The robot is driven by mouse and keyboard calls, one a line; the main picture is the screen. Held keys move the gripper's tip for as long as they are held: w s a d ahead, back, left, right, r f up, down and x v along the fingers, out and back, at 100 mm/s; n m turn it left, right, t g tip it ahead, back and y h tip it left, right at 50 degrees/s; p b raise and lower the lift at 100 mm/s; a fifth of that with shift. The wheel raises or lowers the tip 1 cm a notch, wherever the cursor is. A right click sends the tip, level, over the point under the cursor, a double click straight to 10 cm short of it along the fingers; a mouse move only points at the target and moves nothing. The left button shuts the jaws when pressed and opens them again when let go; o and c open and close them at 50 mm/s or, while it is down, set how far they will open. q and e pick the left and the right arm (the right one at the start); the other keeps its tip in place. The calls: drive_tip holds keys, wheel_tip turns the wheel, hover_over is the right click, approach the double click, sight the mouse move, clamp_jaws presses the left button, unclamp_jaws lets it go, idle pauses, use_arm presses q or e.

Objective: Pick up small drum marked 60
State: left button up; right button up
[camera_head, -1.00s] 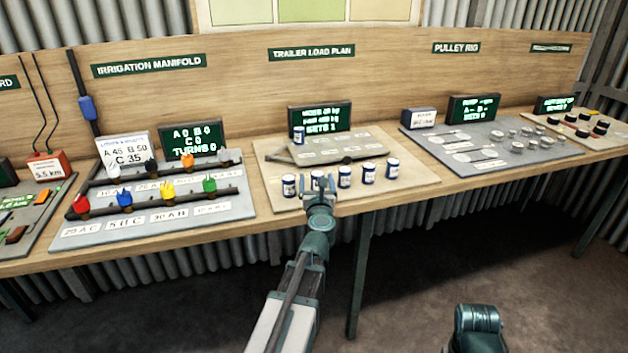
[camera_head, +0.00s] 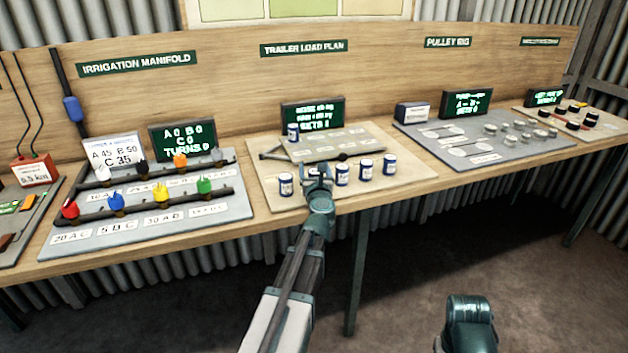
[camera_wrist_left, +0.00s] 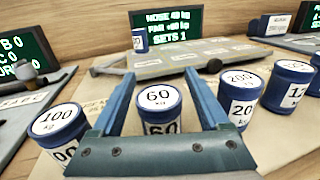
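My left gripper (camera_wrist_left: 161,92) is open, with one finger on each side of this drum. Whether the fingers touch it I cannot tell. In the head view my left gripper (camera_head: 319,172) largely hides the drum. The drum marked 100 (camera_wrist_left: 60,128) stands to its left and the drum marked 200 (camera_wrist_left: 238,98) close to its right. My right gripper is out of view; only part of my right arm shows.
More drums stand to the right, one (camera_head: 389,164) near the board's right side. Another drum (camera_head: 293,131) sits on the grey trailer plate (camera_head: 330,147) behind. A screen (camera_head: 313,113) stands at the back. The irrigation manifold (camera_head: 140,205) is to the left.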

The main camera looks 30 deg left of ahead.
use_arm(q)
clamp_jaws()
drive_tip(key=shift+r, duration=0.2)
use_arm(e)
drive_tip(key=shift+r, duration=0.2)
